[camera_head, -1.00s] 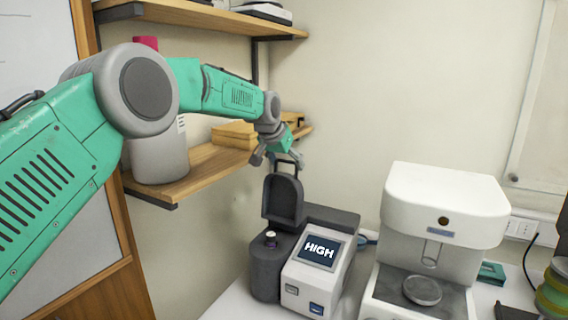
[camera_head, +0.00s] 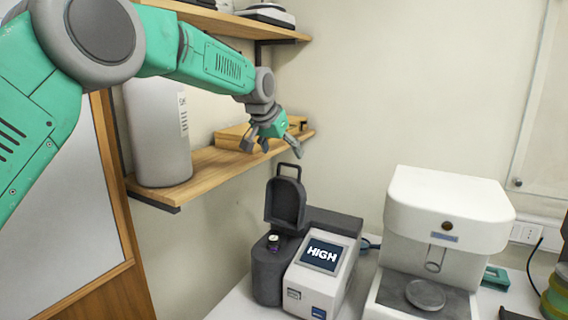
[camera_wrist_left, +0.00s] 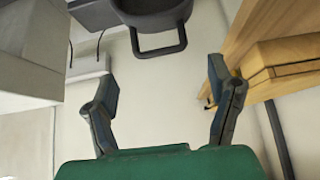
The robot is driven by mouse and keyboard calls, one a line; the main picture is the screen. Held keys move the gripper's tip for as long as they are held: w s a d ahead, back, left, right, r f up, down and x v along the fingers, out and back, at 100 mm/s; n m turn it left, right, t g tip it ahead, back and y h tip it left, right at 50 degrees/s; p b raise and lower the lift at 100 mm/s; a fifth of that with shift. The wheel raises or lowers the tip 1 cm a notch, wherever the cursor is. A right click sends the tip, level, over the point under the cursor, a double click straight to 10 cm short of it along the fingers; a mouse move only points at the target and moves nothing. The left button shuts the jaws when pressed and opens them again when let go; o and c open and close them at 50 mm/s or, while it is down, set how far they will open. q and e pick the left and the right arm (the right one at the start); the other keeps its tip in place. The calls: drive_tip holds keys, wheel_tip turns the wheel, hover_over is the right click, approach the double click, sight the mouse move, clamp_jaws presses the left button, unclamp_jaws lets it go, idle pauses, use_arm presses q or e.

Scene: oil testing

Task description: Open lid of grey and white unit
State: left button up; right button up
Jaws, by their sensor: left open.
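The grey and white unit (camera_head: 320,262) stands on the table with its screen reading HIGH. Its dark grey lid (camera_head: 286,203) stands upright, open, with a loop handle (camera_head: 289,171) on top. A small vial or cap (camera_head: 273,242) shows in the uncovered opening below it. My left gripper (camera_head: 257,150) is above and to the left of the lid, apart from the handle. In the left wrist view the left gripper (camera_wrist_left: 160,108) has its fingers spread and empty, with the lid handle (camera_wrist_left: 158,47) beyond them. My right gripper is not in view.
A wooden shelf (camera_head: 215,166) with a grey cylinder (camera_head: 158,135) and a wooden box (camera_head: 232,137) is close to my left gripper. A white machine (camera_head: 447,215) stands right of the unit. The wall area above the white machine is clear.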

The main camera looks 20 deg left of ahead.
use_arm(q)
drive_tip(key=v, duration=0.4)
drive_tip(key=shift+s, duration=0.1)
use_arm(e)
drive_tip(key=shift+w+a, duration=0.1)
use_arm(q)
drive_tip(key=shift+a+r, duration=0.1)
drive_tip(key=shift+a, duration=0.05)
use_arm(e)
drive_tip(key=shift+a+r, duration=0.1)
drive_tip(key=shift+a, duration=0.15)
